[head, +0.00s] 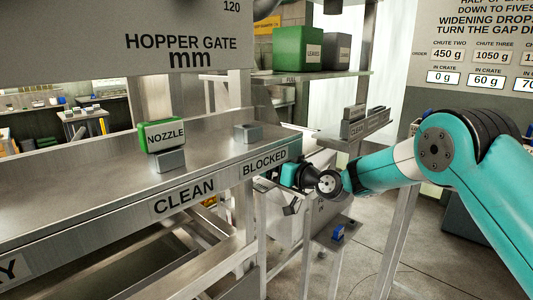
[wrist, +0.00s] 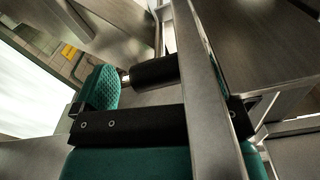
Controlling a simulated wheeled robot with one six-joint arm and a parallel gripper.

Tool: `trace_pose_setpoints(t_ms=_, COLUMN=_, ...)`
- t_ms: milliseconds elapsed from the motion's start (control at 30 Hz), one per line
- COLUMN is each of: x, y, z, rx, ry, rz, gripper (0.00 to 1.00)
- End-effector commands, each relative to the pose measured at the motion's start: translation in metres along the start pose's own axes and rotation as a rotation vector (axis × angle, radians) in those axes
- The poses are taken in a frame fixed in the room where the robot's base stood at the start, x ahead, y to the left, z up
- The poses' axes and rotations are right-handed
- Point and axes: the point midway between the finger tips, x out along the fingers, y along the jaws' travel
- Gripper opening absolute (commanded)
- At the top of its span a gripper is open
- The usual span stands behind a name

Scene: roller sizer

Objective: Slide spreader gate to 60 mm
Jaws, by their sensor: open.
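I cannot make out the spreader gate or its scale in either view. I cannot tell whether the bar touches the gripper, and I see nothing held.
The metal bench (head: 90,175) carries a green NOZZLE box (head: 162,136) and small grey blocks. A HOPPER GATE panel (head: 120,40) hangs above. Metal posts and a small stand (head: 333,240) are near my gripper. Open floor (head: 380,230) lies at the lower right.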

Motion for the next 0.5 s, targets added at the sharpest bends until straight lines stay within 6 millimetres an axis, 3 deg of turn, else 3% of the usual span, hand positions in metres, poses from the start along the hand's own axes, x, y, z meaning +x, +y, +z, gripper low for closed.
trace_pose_setpoints(t_ms=200, x=0.023, y=0.0, z=-0.001, rx=-0.001, ry=-0.001, rz=-0.001, gripper=1.0)
trace_pose_setpoints(t_ms=500, x=0.028, y=0.0, z=0.001, rx=0.0, ry=-0.001, rz=0.0, gripper=1.0)
